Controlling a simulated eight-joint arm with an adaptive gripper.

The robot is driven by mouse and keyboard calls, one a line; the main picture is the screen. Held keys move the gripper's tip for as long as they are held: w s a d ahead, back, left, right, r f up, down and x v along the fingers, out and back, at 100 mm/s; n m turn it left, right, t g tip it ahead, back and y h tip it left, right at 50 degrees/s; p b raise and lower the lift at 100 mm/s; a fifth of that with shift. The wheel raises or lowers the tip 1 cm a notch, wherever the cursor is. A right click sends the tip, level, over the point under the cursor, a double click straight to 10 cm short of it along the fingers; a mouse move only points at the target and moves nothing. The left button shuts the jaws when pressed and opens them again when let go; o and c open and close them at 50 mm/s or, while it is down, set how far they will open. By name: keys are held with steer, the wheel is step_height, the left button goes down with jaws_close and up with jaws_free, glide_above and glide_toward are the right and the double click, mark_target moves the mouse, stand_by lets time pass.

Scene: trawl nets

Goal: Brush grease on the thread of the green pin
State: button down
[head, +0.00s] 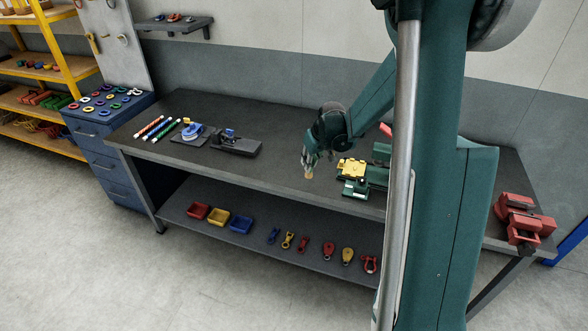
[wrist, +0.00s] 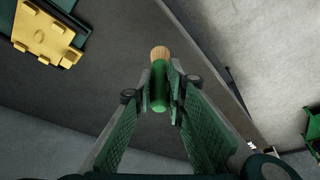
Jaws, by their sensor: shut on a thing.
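My gripper (head: 312,158) hangs above the front part of the dark workbench, left of the green vise. Its fingers, also in the wrist view (wrist: 160,95), are shut on a short brush (wrist: 158,90) with a green handle and a tan tip (wrist: 160,55). The tan tip shows below the fingers in the head view (head: 309,174), clear of other things. I cannot identify the green pin or its thread for certain. A green rod (head: 166,131) lies in a row with red and blue rods at the bench's left end.
Bins and shackles lie on the lower shelf (head: 265,222). A red vise (head: 522,217) is far right.

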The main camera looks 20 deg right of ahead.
steer(key=s+d+r+p, duration=0.2)
steer(key=s+d+r, duration=0.35)
steer(key=d, duration=0.55)
steer(key=s+d+r+p, duration=0.3)
steer(key=s+d+r, duration=0.25)
steer(key=d, duration=0.45)
steer(key=s+d+r+p, duration=0.2)
steer(key=s+d+r, duration=0.35)
steer(key=d, duration=0.55)
steer(key=s+d+f+b, duration=0.1)
steer(key=s+d+f, duration=0.5)
steer(key=d, duration=0.4)
steer(key=s+d+f+b, duration=0.1)
steer(key=s+d+f, duration=0.4)
steer(key=d, duration=0.4)
steer(key=shift+s+d+f, duration=0.35)
steer(key=shift+s+d, duration=0.05)
steer(key=shift+s, duration=0.2)
steer(key=shift+f, duration=0.1)
